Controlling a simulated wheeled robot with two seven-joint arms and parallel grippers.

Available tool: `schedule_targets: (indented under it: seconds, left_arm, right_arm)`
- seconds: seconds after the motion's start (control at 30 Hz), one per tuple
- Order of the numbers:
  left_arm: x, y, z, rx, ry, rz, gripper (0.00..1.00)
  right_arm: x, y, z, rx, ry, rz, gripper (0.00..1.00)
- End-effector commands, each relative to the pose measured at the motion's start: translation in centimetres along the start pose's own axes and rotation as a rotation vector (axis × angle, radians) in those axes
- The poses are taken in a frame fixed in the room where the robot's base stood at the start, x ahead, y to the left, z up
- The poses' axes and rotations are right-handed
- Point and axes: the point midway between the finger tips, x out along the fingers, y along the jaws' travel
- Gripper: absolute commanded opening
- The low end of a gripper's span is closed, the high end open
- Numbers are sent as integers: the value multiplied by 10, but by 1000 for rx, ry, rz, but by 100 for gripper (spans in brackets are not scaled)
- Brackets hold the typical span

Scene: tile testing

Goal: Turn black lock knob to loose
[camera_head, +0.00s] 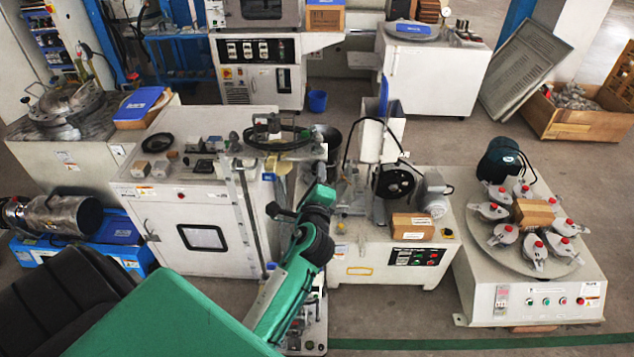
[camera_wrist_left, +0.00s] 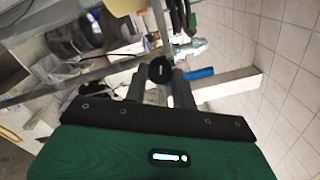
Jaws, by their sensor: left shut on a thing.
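The black lock knob (camera_wrist_left: 160,69) shows in the left wrist view as a round black cap between the tips of the two dark fingers. My left gripper (camera_wrist_left: 158,82) is shut on it. In the head view, my green left arm reaches up from the bottom, and the left gripper (camera_head: 279,210) points left at a slim upright metal stand (camera_head: 247,215). The knob is small and dark there and hard to separate from the fingers. Its turn angle cannot be told. My right gripper is not in view.
A white cabinet (camera_head: 170,235) stands left of the stand. A white machine with a motor (camera_head: 385,235) stands to the right. A further machine with a round plate (camera_head: 530,255) is at far right. The floor at the front right is clear.

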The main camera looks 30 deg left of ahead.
Motion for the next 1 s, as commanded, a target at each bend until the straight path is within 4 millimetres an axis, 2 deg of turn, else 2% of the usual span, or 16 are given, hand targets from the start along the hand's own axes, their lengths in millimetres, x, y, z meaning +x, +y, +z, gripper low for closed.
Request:
schedule_targets:
  seconds: [0.1,0.4,1.0]
  left_arm:
    - [0,2,-1,-93,-4,1,4]
    - [0,1,-1,-255,-9,2,4]
    - [0,0,0,-318,-11,2,4]
  right_arm:
    - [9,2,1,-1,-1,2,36]
    - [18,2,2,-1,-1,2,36]
    - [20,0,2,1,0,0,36]
